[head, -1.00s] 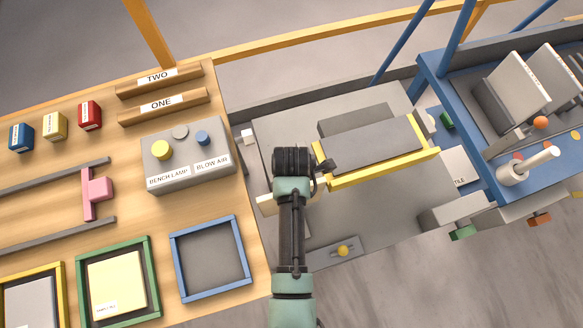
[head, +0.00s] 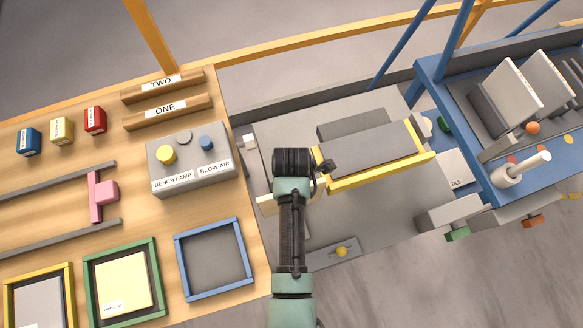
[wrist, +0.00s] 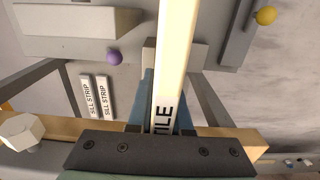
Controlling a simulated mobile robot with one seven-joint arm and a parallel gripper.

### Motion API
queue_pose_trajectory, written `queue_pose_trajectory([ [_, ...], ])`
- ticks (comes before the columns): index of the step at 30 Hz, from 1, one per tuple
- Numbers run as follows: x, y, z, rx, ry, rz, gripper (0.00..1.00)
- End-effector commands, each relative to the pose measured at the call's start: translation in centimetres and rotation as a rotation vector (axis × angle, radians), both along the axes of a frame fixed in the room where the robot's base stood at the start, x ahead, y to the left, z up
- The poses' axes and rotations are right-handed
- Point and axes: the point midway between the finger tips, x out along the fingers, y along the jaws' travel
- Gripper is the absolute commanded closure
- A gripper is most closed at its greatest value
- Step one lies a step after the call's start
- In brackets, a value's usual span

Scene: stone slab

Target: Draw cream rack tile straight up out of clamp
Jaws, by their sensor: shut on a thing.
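The cream rack tile (wrist: 175,50) is seen edge-on in the wrist view, with a label reading TILE near my gripper. The blue fingers of my gripper (wrist: 166,105) are shut on it from both sides. Grey blocks (wrist: 190,57) stand on both sides of the tile farther out and look like the clamp jaws. I cannot tell whether the tile's lower end is still between them.
A grey block with a yellow-edged frame (head: 378,172) stands close right of my gripper. A blue rack (head: 468,150) with cream tiles is farther right. The wooden bench (head: 130,200) at left carries a switch box (head: 190,165) and coloured frames.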

Motion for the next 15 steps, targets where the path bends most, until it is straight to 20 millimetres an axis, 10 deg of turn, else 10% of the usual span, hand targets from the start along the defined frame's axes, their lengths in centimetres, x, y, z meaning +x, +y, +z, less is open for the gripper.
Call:
queue_pose_trajectory([
  [15,0.1,0.0,2.2,0.000,-0.002,0.000,1.00],
])
